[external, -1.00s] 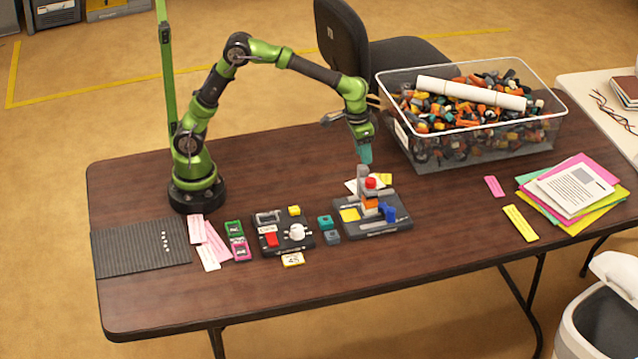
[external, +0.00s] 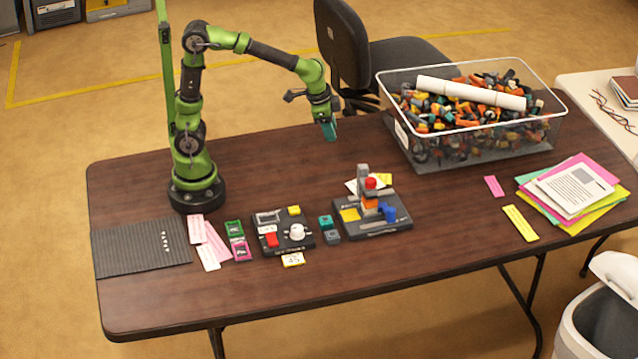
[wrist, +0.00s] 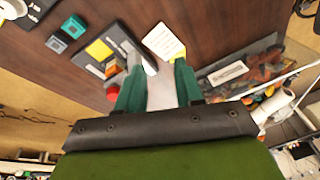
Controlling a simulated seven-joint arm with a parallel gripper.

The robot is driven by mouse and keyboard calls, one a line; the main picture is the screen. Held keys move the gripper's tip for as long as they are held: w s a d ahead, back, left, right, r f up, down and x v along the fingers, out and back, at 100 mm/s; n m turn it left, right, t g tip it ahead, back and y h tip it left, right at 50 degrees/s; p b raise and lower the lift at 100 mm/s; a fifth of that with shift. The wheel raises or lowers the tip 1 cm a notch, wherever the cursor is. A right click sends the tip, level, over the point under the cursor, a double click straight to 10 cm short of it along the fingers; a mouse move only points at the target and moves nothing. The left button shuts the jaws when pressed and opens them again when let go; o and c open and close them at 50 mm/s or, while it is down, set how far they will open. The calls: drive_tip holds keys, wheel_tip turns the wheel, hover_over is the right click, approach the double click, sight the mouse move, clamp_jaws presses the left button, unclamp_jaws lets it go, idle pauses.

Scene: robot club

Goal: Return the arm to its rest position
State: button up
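My arm stands on its round black base (external: 196,190) at the left back of the table, green and black, with its elbow raised. My gripper (external: 329,132) hangs at the end of the forearm, in the air above the table, up and left of the grey block fixture (external: 378,222). In the wrist view my gripper's teal fingers (wrist: 160,70) are apart with nothing held between them. The fixture, with a red knob (external: 370,183) on top, stands below and clear of the fingers.
A clear bin (external: 432,157) of mixed parts stands at the back right. A black control panel (external: 283,246), small teal and grey blocks (external: 326,222) and a ribbed mat (external: 140,248) lie along the front. Papers (external: 570,195) lie at right. A chair (external: 342,45) is behind the table.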

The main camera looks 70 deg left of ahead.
drive_tip(key=s+a+r+t+y, duration=0.1)
drive_tip(key=s+a+r+t, duration=0.3)
drive_tip(key=s+a, duration=0.7)
drive_tip(key=s+r, duration=0.1)
drive_tip(key=s, duration=0.1)
drive_tip(key=shift+s+a, duration=0.15)
drive_tip(key=shift+s, duration=0.2)
